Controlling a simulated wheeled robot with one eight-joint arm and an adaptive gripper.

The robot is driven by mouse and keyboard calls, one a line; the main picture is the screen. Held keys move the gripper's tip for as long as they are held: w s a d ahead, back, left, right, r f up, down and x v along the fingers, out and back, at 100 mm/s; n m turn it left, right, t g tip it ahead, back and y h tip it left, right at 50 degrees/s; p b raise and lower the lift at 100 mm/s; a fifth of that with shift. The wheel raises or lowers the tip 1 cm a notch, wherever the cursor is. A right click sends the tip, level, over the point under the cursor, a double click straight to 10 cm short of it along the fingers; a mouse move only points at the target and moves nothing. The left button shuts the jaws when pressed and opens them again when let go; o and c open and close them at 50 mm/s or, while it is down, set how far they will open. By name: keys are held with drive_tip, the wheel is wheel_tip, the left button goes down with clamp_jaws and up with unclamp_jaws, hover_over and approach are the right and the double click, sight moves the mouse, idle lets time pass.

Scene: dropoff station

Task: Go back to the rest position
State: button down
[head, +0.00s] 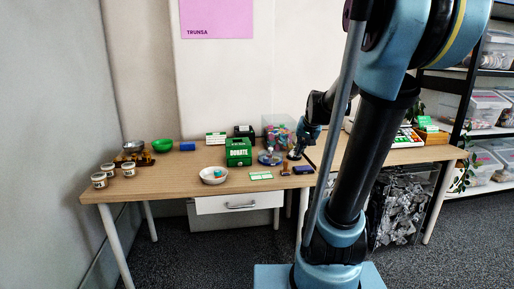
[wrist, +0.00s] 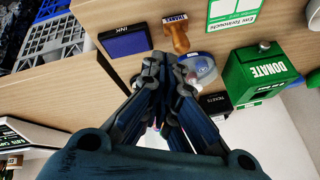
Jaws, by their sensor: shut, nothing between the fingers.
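My gripper (head: 294,155) hangs above the right part of the wooden table (head: 130,190), near its right end. In the wrist view my gripper (wrist: 164,62) points over the table with its fingers together and nothing between them. The arm is reached out forward and does not touch any object that I can make out. A blue ink pad (wrist: 125,42) and a wooden stamp (wrist: 176,37) lie close to the fingertips in that view. The fingers partly hide a round clear-and-blue item (wrist: 198,68).
A green donate box (head: 238,152) and a white bowl (head: 214,175) stand left of the gripper. A clear bin of colourful items (head: 278,130) is behind. A second table and shelves stand right.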

drive_tip(key=s+f+n+g, duration=0.1)
drive_tip(key=s+f, duration=0.3)
drive_tip(key=s, duration=0.4)
drive_tip(key=s+d+f+n+g+h, duration=0.1)
drive_tip(key=s+f, duration=0.2)
drive_tip(key=s, duration=0.6)
drive_tip(key=s+f+n+g, duration=0.1)
drive_tip(key=s+f, duration=0.3)
drive_tip(key=s, duration=0.5)
drive_tip(key=shift+s+d+f+g+h, duration=0.2)
drive_tip(key=shift+f+g+h, duration=0.1)
drive_tip(key=shift+g+h, duration=0.1)
